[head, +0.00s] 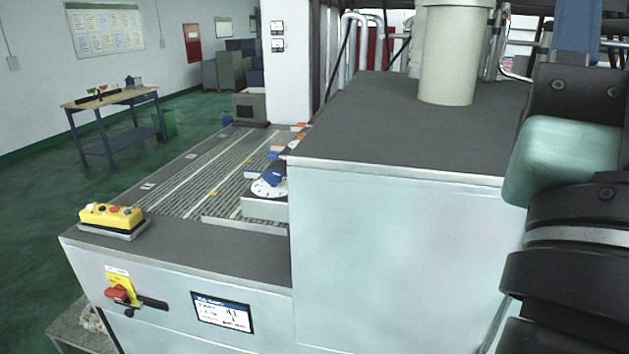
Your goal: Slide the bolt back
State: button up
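I cannot clearly make out a bolt in the head view. On the front panel of the low grey cabinet (180,300), at lower left, a red knob (117,293) sits on a yellow plate (121,284). A short black bar (153,303) sticks out to the right of it; I cannot tell whether this is a bolt. Black and pale green parts of my arm fill the right edge. My gripper's fingers are not in view.
A yellow button box (111,217) sits on the cabinet's left top. A tall grey housing (400,250) stands right of it, bearing a cream column (450,55). A slatted conveyor bed (210,180) lies behind. A workbench (112,97) stands far left; green floor there is open.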

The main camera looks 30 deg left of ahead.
aim_at(135, 304)
jog(key=j+u, duration=0.1)
jog(key=u, duration=0.3)
jog(key=j+u, duration=0.1)
jog(key=u, duration=0.25)
jog(key=j+u, duration=0.1)
jog(key=u, duration=0.3)
jog(key=j+u, duration=0.1)
jog(key=u, duration=0.3)
jog(key=i+j, duration=0.15)
jog(key=j, duration=0.25)
jog(key=i+j, duration=0.2)
jog(key=j, duration=0.2)
jog(key=u, duration=0.05)
